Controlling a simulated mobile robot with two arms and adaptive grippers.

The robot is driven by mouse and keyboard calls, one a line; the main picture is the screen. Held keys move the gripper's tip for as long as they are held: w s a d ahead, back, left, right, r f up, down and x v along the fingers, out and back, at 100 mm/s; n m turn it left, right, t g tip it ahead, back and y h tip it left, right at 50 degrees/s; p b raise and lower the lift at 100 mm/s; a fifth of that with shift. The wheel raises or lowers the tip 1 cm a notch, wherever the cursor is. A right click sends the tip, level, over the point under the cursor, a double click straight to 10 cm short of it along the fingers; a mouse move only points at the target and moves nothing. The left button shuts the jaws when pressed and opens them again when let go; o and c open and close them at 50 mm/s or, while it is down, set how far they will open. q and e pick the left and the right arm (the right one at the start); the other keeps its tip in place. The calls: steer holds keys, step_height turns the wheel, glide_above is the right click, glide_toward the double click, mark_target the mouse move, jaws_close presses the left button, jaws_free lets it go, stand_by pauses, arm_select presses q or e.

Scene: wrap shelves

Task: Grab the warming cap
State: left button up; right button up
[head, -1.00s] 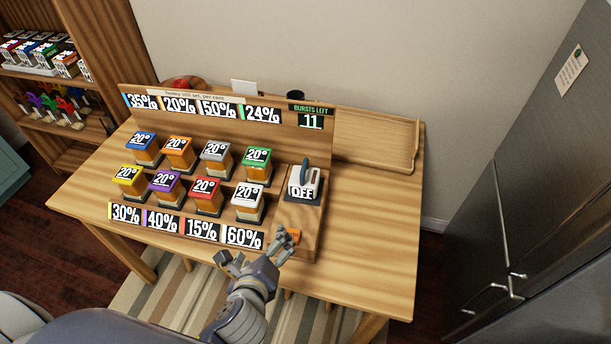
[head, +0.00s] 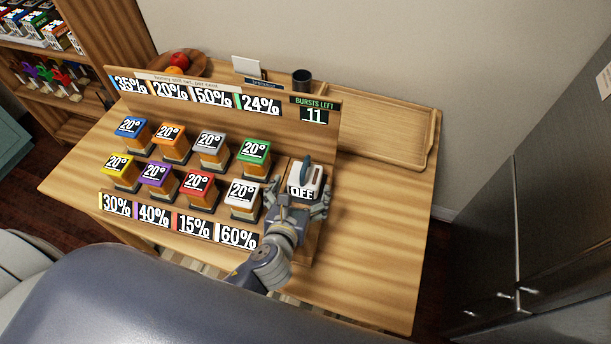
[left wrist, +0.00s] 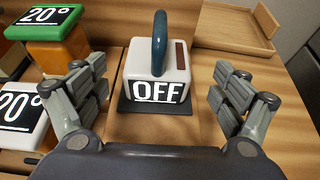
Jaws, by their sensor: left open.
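The warming cap (head: 305,178) is a white block with a blue-grey loop handle and an OFF label. It sits on a dark pad at the right end of the wooden stand. In the left wrist view the cap (left wrist: 158,75) is upright, centred ahead between my fingers, on its dark pad (left wrist: 155,107). My left gripper (head: 299,192) is open and empty, just in front of the cap, with one finger toward each side. In the left wrist view its fingers (left wrist: 160,92) are spread wider than the cap, with gaps on both sides. My right gripper is not in view.
Several honey jars with coloured 20° lids stand left of the cap; the white-lidded (head: 242,193) and green-lidded (head: 254,152) ones are closest. A sign board (head: 225,100) rises behind them. A wooden tray (head: 385,140) lies back right. The table (head: 375,230) right of the stand is clear.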

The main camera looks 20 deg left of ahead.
arm_select(q)
steer(key=shift+w+f, duration=0.15)
steer(key=shift+w, duration=0.2)
steer(key=shift+w+f, duration=0.1)
steer(key=shift+w, duration=0.2)
steer(key=p+x, duration=0.1)
steer(key=x, duration=0.3)
steer(key=shift+a, duration=0.15)
steer(key=shift+w+f, duration=0.1)
steer(key=shift+w, duration=0.3)
steer(key=c, duration=1.3)
steer(key=shift+c, duration=0.7)
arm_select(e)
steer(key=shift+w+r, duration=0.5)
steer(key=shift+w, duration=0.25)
